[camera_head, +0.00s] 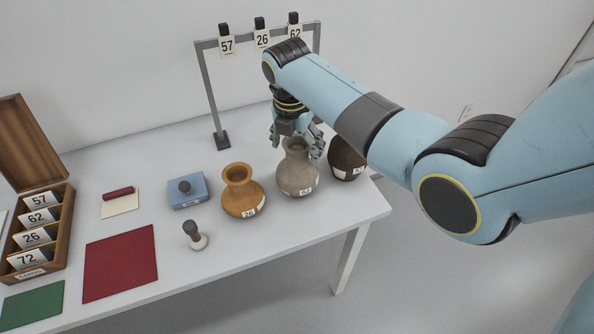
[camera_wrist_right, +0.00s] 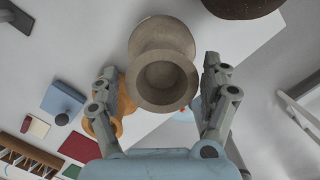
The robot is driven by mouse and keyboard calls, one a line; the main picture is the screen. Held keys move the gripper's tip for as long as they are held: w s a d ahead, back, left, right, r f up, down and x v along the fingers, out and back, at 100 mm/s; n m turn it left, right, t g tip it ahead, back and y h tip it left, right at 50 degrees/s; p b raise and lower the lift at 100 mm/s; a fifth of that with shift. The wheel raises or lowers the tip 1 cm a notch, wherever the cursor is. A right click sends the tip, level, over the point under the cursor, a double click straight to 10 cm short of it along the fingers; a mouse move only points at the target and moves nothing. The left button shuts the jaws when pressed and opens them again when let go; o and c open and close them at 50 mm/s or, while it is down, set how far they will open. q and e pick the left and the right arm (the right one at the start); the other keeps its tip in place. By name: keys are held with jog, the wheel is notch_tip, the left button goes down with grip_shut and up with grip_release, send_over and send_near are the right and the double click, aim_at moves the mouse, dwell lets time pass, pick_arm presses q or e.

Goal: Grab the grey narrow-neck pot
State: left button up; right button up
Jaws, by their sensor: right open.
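The grey narrow-neck pot (camera_head: 297,178) stands upright on the white table, with a number tag low on its front. In the right wrist view I look down on its round mouth and flared neck (camera_wrist_right: 163,50). My right gripper (camera_head: 296,136) is at the height of the pot's neck, close to its rim. In the wrist view its two fingers (camera_wrist_right: 161,75) are spread, one on each side of the mouth, with visible gaps. Nothing is held. My left gripper is in neither view.
An orange pot (camera_head: 241,192) stands left of the grey pot; a dark brown pot (camera_head: 345,158) stands close on its right, partly behind my arm. A metal rack (camera_head: 211,90) with numbered tags rises behind. A stamp (camera_head: 194,235) and blue box (camera_head: 188,193) lie left.

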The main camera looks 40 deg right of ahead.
aim_at(296, 176)
notch_tip(296, 176, down, 3)
jog(key=shift+d+f, duration=0.1)
jog(key=shift+f, duration=0.1)
jog(key=shift+c, duration=0.4)
jog(key=shift+r, duration=0.1)
grip_shut()
